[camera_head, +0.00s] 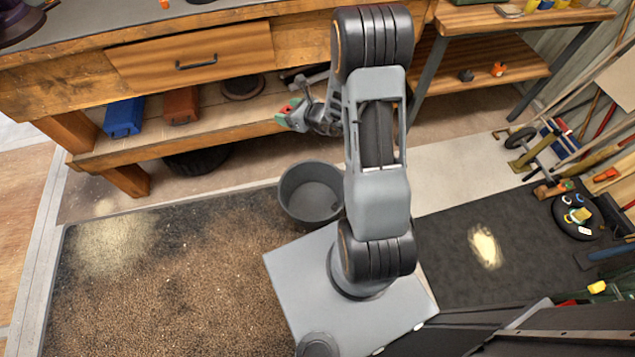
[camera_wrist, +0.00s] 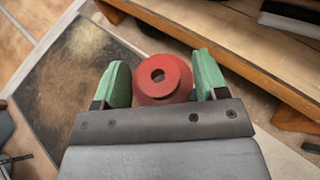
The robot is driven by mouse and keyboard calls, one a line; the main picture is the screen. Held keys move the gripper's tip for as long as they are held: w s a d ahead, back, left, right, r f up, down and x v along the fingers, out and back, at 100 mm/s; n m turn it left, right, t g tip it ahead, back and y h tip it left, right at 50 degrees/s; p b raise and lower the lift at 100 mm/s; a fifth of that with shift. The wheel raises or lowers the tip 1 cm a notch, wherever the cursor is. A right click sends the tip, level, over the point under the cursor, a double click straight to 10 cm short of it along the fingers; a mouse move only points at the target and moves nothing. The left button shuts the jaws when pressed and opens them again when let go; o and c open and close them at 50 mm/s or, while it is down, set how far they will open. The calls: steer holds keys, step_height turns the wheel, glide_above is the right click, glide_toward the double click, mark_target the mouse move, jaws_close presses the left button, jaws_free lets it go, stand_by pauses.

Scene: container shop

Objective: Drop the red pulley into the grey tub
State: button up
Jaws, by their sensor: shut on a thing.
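The red pulley (camera_wrist: 163,80), a round disc with a hole in its middle, is between the green fingertips of my gripper (camera_wrist: 164,82) in the wrist view. The gripper is shut on it. In the head view my gripper (camera_head: 291,114) is in front of the bench's lower shelf, and only a little red of the pulley shows between the fingertips. The round grey tub (camera_head: 298,183) stands on the floor below the gripper in the picture, just left of my arm.
The wooden workbench (camera_head: 190,58) has a lower shelf holding a blue box (camera_head: 123,117) and a brown box (camera_head: 181,105). A dark mat (camera_head: 180,290) covers the floor at left. Tools and a round black tray (camera_head: 567,228) lie at right.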

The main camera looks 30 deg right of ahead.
steer(key=d+f+n+g+y+b, duration=0.1)
steer(key=d+f+b, duration=0.1)
steer(key=f+b, duration=0.7)
steer(key=s+d+f+n+g+y+b, duration=0.1)
steer(key=f+b, duration=0.8)
steer(key=f, duration=1.2)
steer(key=d+f+n+g+y+b, duration=0.2)
steer(key=d+f+b, duration=0.3)
steer(key=f+b, duration=0.4)
step_height(320, 180, down, 7)
steer(key=shift+s+r+n+y, duration=0.1)
steer(key=shift+s+n+y, duration=0.2)
steer(key=shift+n, duration=0.3)
steer(key=o, duration=1.1)
steer(key=shift+d, duration=0.1)
steer(key=p+v, duration=0.4)
steer(key=v, duration=0.9)
steer(key=shift+s+d+r+p, duration=0.15)
steer(key=shift+d+p, duration=0.1)
steer(key=shift+p, duration=0.1)
